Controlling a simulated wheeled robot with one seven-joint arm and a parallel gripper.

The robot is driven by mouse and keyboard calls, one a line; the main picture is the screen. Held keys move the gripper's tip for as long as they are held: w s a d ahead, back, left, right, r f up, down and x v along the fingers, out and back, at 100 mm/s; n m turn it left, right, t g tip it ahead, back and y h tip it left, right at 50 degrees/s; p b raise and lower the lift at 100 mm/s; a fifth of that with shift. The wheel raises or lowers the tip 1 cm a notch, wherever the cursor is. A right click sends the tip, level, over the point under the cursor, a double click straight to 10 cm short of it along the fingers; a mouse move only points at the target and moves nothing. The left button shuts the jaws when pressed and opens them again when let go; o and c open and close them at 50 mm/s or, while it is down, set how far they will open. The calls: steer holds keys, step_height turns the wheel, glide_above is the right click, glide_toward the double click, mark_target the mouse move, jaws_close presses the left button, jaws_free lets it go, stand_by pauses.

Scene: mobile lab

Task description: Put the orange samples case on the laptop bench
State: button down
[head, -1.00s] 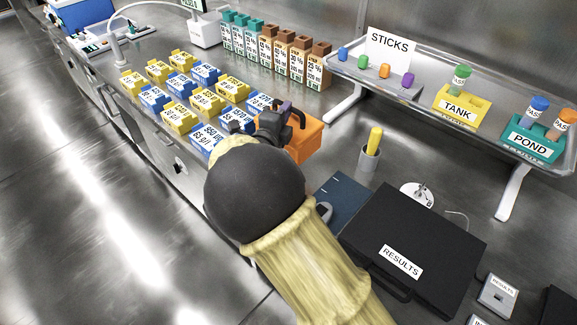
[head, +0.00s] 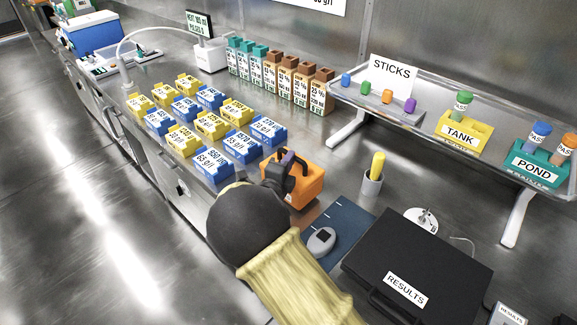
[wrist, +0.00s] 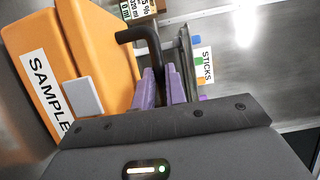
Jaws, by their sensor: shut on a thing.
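The orange samples case (head: 308,186) is at the middle of the head view, beside the blue and yellow boxes. In the wrist view the case (wrist: 104,38) fills the left side, with its white label partly cut off. My gripper (head: 287,160) is at the case's dark handle. In the wrist view the purple fingers (wrist: 162,88) are shut on that handle (wrist: 153,45). I cannot tell whether the case touches the bench. The laptop bench cannot be made out for sure; a closed black case labelled RESULTS (head: 418,265) lies at the lower right.
Rows of blue and yellow boxes (head: 208,127) stand left of the case. A grey cup with a yellow item (head: 371,185), a blue mat (head: 345,222) and a mouse-like device (head: 321,240) are to its right. A raised rack (head: 437,100) stands behind.

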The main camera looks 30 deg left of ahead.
steer(key=shift+f, duration=0.8)
steer(key=shift+f, duration=0.15)
steer(key=c, duration=1.4)
jaws_free()
steer(key=shift+c, duration=0.2)
steer(key=s+d, duration=0.1)
steer(key=s, duration=1.1)
